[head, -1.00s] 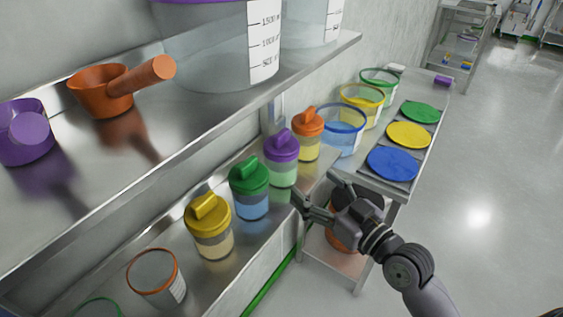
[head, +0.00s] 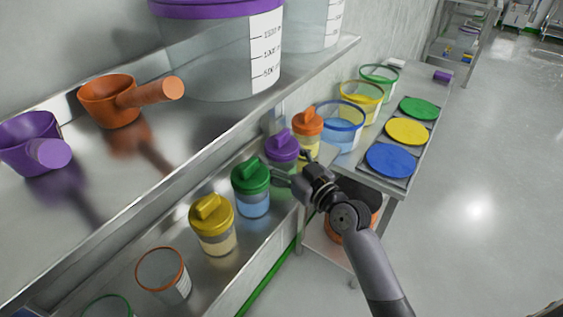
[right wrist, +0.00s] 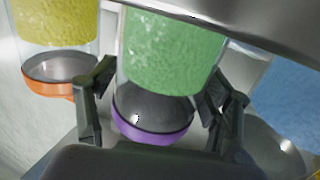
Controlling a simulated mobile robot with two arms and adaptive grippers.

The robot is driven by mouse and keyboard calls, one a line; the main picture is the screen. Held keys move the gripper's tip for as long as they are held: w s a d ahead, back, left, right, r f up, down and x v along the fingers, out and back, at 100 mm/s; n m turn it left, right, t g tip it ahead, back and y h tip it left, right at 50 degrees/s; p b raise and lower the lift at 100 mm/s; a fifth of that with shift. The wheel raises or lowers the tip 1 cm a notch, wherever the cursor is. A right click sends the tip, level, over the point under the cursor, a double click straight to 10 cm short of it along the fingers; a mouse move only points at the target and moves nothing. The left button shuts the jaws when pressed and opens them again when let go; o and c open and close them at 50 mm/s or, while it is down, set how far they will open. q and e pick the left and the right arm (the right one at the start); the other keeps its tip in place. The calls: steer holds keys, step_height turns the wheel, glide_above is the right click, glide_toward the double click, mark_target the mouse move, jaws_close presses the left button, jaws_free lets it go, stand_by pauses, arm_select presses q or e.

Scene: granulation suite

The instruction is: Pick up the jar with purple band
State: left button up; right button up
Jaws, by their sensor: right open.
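The jar with the purple band (head: 283,147) stands upright on the lower shelf, between the green-lidded and orange-lidded jars. It has a purple lid with a raised grip. My right gripper (head: 291,170) is open at the jar's front and hides its lower part. In the right wrist view the jar (right wrist: 152,135) appears inverted, with green contents above its purple band. My right gripper (right wrist: 158,103) has one finger on each side of it there, and I see no clear contact. My left gripper is not in view.
Close neighbours are the green-lidded jar (head: 251,188) and orange-lidded jar (head: 307,124); the latter also shows in the right wrist view (right wrist: 55,82). A yellow-lidded jar (head: 212,224) stands nearer. The upper metal shelf (head: 190,150) overhangs the left side. A blue-rimmed tub (head: 341,130) is right.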

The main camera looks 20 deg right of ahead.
steer(key=shift+c, duration=0.5)
steer(key=c, duration=0.9)
steer(key=shift+c, duration=0.3)
steer(key=shift+r, duration=0.15)
